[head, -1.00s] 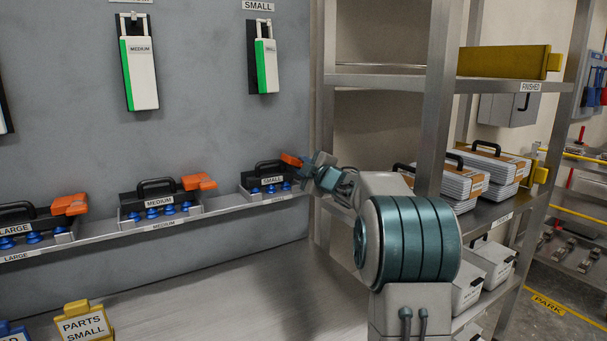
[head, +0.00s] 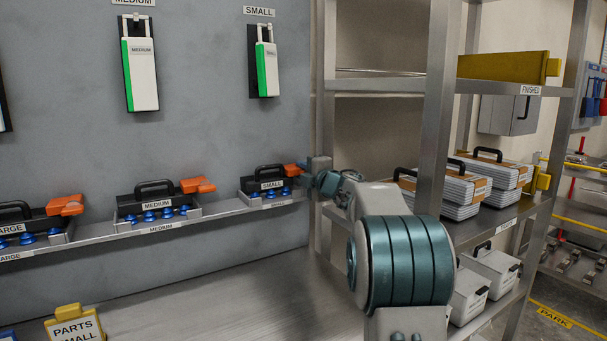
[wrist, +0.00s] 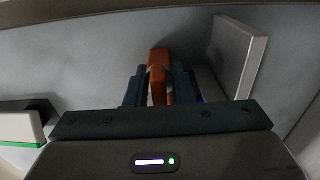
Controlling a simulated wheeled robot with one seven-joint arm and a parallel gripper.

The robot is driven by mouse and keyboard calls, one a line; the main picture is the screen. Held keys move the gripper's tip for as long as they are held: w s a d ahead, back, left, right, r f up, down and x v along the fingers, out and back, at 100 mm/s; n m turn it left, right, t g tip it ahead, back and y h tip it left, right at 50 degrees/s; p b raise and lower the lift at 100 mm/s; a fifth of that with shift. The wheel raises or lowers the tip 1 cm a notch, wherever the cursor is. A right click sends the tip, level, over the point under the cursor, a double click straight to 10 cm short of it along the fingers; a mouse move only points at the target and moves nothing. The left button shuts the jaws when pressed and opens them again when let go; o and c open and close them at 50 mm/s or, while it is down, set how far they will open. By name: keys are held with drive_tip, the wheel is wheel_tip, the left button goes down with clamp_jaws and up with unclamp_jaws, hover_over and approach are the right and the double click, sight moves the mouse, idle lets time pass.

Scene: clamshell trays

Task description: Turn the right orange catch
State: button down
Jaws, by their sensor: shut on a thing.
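The right orange catch (head: 291,169) is at the right end of the black-handled unit labelled SMALL (head: 262,184), on the wall ledge. My gripper (head: 305,171) reaches it from the right and is shut on it. In the wrist view the orange catch (wrist: 158,62) stands between the two dark fingers of my gripper (wrist: 158,88). Part of the catch is hidden by the fingers. Two other orange catches show, one on the MEDIUM unit (head: 197,185) and one on the LARGE unit (head: 65,205).
The ledge (head: 180,226) runs along the grey wall. A steel shelf post (head: 437,110) stands close to my arm, with white cases (head: 480,180) on the shelf behind. Green-and-white SMALL (head: 265,70) and MEDIUM (head: 142,75) pieces hang above. The steel bench below looks mostly clear.

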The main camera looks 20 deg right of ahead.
drive_tip(key=shift+f, duration=0.1)
drive_tip(key=c, duration=1.5)
unclamp_jaws()
drive_tip(key=shift+s, duration=0.15)
drive_tip(key=s, duration=0.4)
drive_tip(key=s+d, duration=0.1)
drive_tip(key=s, duration=0.4)
drive_tip(key=s+d+b, duration=0.1)
drive_tip(key=s, duration=0.3)
drive_tip(key=shift+s+d, duration=0.15)
drive_tip(key=shift+d, duration=0.1)
